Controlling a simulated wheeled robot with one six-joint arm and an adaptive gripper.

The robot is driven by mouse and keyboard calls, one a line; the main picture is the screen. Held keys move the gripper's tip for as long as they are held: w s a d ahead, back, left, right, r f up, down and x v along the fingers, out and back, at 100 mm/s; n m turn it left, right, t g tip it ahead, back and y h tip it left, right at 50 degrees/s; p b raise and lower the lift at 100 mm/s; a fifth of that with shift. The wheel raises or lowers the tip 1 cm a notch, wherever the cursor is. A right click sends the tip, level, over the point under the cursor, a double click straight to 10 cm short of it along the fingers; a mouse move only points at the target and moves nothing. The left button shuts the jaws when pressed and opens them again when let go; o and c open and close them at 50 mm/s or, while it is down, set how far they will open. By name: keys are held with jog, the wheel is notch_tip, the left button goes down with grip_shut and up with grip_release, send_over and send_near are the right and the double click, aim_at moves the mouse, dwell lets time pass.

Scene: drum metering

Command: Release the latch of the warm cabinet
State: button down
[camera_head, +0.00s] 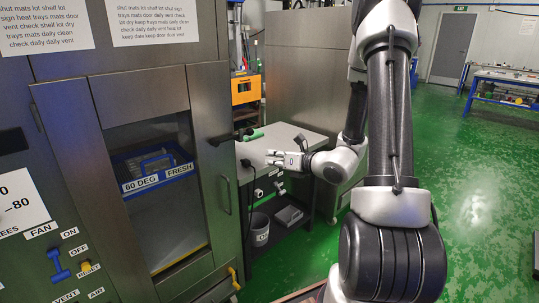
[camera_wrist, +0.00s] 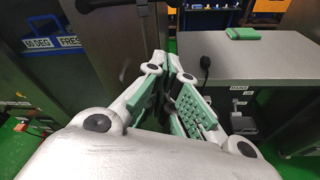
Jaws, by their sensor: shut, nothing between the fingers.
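The warm cabinet (camera_head: 75,120) stands at the left in the head view, its windowed door closed. A dark lever (camera_head: 222,139), which looks like the latch, sticks out to the right at the door's upper right edge. A curved pull handle (camera_head: 226,195) is below it. My gripper (camera_head: 274,159) is to the right of the lever and a little lower in the picture, in front of the grey table, apart from the lever. In the wrist view my gripper (camera_wrist: 173,62) is shut and empty, its fingertips together. I cannot clearly make out the latch there.
A blue tray (camera_head: 153,183) labelled "60 DEG FRESH" shows behind the door's window. The grey table (camera_head: 300,135) beside the cabinet has a green object (camera_wrist: 243,34) on it. A black plug-like piece (camera_wrist: 205,63) with a cable is at its edge. Green floor is open at right.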

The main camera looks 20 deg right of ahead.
aim_at(235, 136)
jog(key=w+a+r, duration=0.1)
jog(key=w+a, duration=0.1)
jog(key=w, duration=0.7)
jog(key=shift+a+r, duration=0.3)
jog(key=shift+a, duration=0.1)
jog(key=shift+d, duration=0.1)
